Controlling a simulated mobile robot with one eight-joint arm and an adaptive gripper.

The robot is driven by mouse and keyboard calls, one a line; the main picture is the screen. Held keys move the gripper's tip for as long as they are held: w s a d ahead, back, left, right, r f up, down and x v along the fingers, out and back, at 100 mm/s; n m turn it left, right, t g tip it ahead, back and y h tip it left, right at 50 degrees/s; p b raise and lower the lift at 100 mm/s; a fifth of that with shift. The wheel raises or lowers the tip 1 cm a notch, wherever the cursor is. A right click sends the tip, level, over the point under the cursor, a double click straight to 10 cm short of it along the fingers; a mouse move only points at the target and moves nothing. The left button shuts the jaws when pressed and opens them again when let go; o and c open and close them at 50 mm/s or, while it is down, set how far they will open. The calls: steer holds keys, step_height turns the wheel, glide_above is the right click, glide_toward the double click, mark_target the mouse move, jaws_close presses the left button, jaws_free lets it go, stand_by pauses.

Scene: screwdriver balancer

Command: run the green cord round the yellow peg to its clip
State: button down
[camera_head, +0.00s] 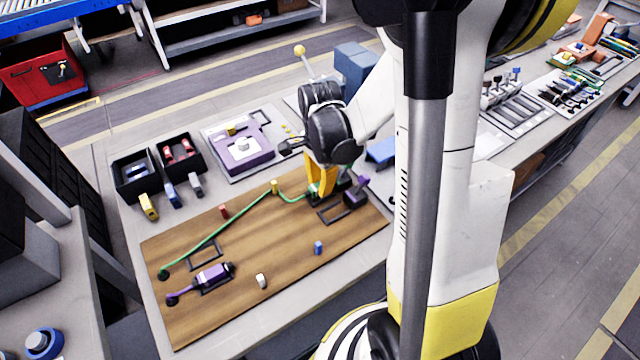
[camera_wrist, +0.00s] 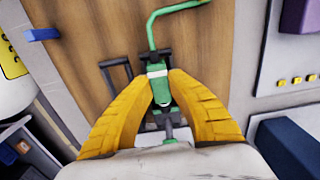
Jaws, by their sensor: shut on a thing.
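The green cord (camera_head: 215,236) runs from a dark round anchor (camera_head: 163,274) at the board's left end up to the yellow peg (camera_head: 274,186). It meets the peg, though I cannot tell how far it wraps, then sags on to my gripper (camera_head: 321,183). In the wrist view my gripper (camera_wrist: 159,82) has its yellow fingers shut on the green end piece (camera_wrist: 157,86) of the cord. The cord (camera_wrist: 151,32) leaves it away from me and bends right. A dark frame (camera_head: 332,212), possibly the clip, lies just beside the gripper; it shows partly in the wrist view (camera_wrist: 117,72).
The wooden board (camera_head: 230,305) holds a red peg (camera_head: 224,211), a white peg (camera_head: 261,281), a blue peg (camera_head: 318,247) and a purple tool (camera_head: 212,275). Another purple piece (camera_head: 357,193) stands right of my gripper. Black bins (camera_head: 137,176) and a purple fixture (camera_head: 240,153) stand behind the board.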

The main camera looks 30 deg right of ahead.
steer(key=shift+f+b, duration=0.55)
steer(key=shift+f, duration=0.05)
stand_by(0.3)
steer(key=c, duration=1.3)
jaws_free()
step_height(320, 180, up, 12)
steer(key=s+a+r+n+t, duration=0.2)
steer(key=s+a+n+t, duration=0.1)
steer(key=n, duration=0.6)
steer(key=s+a+r+n+t, duration=0.3)
steer(key=s+a+n+t, duration=0.1)
steer(key=a+n, duration=0.4)
steer(key=shift+s+a+r+n, duration=0.35)
steer(key=shift+s+n, duration=0.15)
steer(key=shift+s, duration=0.1)
